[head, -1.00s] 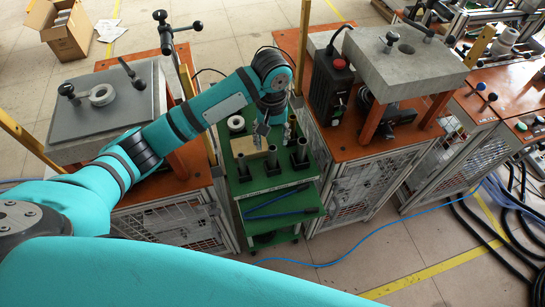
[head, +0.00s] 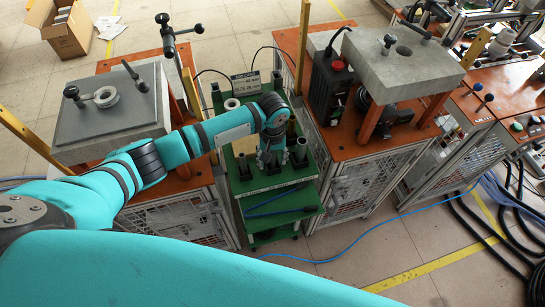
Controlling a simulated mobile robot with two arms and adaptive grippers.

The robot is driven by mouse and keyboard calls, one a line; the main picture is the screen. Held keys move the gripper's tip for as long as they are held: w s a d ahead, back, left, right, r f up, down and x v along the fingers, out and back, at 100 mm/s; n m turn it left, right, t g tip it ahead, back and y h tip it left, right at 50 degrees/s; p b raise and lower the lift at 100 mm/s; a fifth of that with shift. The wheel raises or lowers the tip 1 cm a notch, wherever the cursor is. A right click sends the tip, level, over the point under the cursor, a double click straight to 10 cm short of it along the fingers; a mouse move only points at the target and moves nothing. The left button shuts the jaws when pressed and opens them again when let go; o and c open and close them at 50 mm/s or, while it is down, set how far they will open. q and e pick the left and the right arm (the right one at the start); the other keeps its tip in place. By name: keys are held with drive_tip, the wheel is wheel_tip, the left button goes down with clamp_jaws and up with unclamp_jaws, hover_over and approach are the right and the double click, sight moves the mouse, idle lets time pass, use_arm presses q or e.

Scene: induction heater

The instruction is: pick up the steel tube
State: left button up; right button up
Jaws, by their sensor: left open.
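My left gripper (head: 270,163) points down over the green cart (head: 262,185), with its fingers at the row of upright dark tubes. It is open. One steel tube (head: 243,166) stands to its left and another tube (head: 300,153) to its right. The middle of the row is mostly hidden behind the gripper, so I cannot tell whether the fingers are around a tube there or touching it. My right gripper is not in view.
A sign (head: 246,83) and a pale ring (head: 232,104) are at the cart's back. An orange-topped bench with a black unit (head: 329,90) and concrete block (head: 402,65) stands close on the right. Another bench with a grey plate (head: 108,125) stands left. Blue rods lie on the lower shelf.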

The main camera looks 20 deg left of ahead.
use_arm(q)
drive_tip(key=shift+c, duration=0.4)
clamp_jaws()
wheel_tip(320, 180, up, 18)
drive_tip(key=p, duration=0.8)
drive_tip(key=shift+f, duration=0.2)
idle(0.4)
